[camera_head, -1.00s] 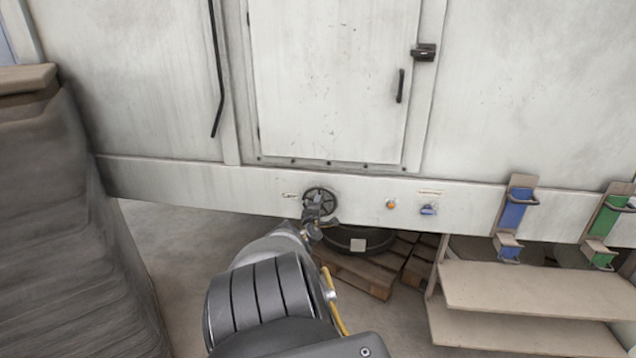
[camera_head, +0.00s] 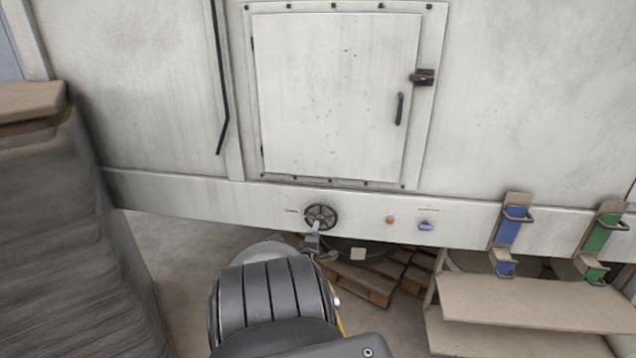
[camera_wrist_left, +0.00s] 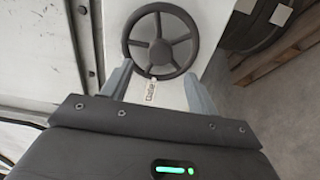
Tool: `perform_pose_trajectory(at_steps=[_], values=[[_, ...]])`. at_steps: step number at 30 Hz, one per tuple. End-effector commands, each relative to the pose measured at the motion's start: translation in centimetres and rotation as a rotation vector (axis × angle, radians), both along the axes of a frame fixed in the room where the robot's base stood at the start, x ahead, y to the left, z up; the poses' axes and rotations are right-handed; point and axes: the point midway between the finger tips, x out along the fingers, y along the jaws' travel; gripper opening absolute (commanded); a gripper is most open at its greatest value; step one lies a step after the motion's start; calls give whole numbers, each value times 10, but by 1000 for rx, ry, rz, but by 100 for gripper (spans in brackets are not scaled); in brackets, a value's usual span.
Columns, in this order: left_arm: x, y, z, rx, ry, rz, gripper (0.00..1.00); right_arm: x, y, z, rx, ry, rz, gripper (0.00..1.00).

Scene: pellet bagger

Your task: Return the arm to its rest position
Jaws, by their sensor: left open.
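My left arm reaches up from the bottom of the head view. My left gripper (camera_head: 318,246) is just below the black handwheel (camera_head: 321,217) on the machine's lower rail. In the left wrist view the gripper's two fingers (camera_wrist_left: 160,90) are apart, with nothing between them. The gripper looks clear of the wheel rim. My right gripper is not in view.
The pale machine panel has a closed hatch (camera_head: 335,95). An orange button (camera_head: 390,219) and a blue knob (camera_head: 426,225) are right of the wheel. Blue (camera_head: 510,225) and green (camera_head: 602,236) brackets stand above a shelf (camera_head: 530,302). A wooden pallet (camera_head: 362,284) lies below.

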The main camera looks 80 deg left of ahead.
Motion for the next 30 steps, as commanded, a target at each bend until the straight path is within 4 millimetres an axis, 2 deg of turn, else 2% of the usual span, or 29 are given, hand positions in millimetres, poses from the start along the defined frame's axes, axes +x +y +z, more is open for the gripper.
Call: perform_pose_trajectory(at_steps=[6,30], values=[[-7,-15,-1,-1,0,2,59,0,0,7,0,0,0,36],[-7,-16,-1,-8,-15,1,59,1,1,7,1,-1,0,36]])
